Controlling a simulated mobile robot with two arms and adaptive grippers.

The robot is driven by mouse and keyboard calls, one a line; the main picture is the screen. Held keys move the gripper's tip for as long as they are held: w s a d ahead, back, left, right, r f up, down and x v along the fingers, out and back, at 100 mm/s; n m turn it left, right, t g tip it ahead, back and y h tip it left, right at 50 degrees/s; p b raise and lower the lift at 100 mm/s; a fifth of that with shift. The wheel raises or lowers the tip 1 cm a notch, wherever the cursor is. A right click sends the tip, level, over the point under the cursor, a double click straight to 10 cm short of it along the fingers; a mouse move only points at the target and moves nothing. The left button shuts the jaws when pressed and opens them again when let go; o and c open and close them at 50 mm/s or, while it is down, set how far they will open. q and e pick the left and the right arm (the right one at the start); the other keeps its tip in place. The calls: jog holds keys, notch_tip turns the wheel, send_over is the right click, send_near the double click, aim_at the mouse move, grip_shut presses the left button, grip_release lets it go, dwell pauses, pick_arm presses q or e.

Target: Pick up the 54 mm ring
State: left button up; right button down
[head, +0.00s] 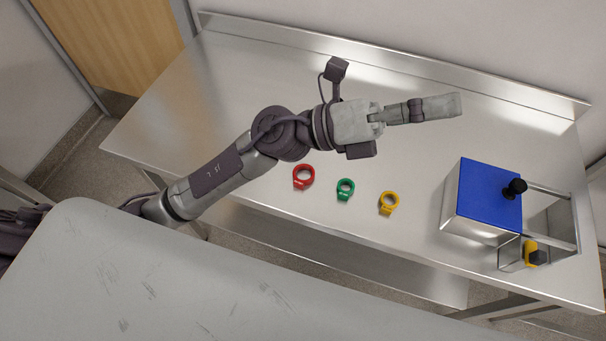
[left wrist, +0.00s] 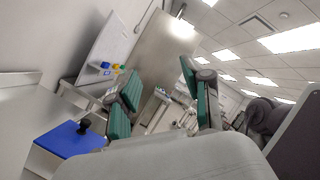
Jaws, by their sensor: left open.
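Three rings lie on the steel table in the head view: a red ring (head: 303,183), a green ring (head: 345,195) and a yellow ring (head: 389,208). No size marking is readable, so I cannot tell which is the 54 mm one. My left gripper (head: 455,105) is above the table, behind and to the right of the rings, pointing right. In the left wrist view the left gripper (left wrist: 160,95) has its two green-padded fingers spread apart with nothing between them. The rings do not show in that view. My right gripper is not in view.
A blue-topped metal box (head: 490,190) with a black knob stands at the table's right, with a small yellow and black part (head: 532,253) beside it. The steel table (head: 260,75) has a raised back edge. Its back left area is clear.

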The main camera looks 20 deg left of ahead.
pick_arm(q)
notch_tip(320, 180, down, 4)
jog(key=s+d+m+g+y, duration=0.2)
jog(key=s+m+g+y, duration=0.1)
jog(key=m+g, duration=0.25)
jog(key=m+t+y+p, duration=0.15)
jog(key=m+y, duration=0.65)
jog(key=y, duration=1.1)
send_over(299, 181)
jog(key=f, duration=2.5)
jog(key=shift+w+a, duration=0.2)
jog(key=shift+w, duration=0.2)
jog(key=f+p, duration=0.2)
jog(key=f, duration=0.1)
jog(key=s+f+p, duration=0.1)
jog(key=f, duration=0.1)
jog(key=shift+d, duration=0.25)
jog(key=shift+w+f, duration=0.1)
jog(key=shift+f, duration=0.15)
grip_shut()
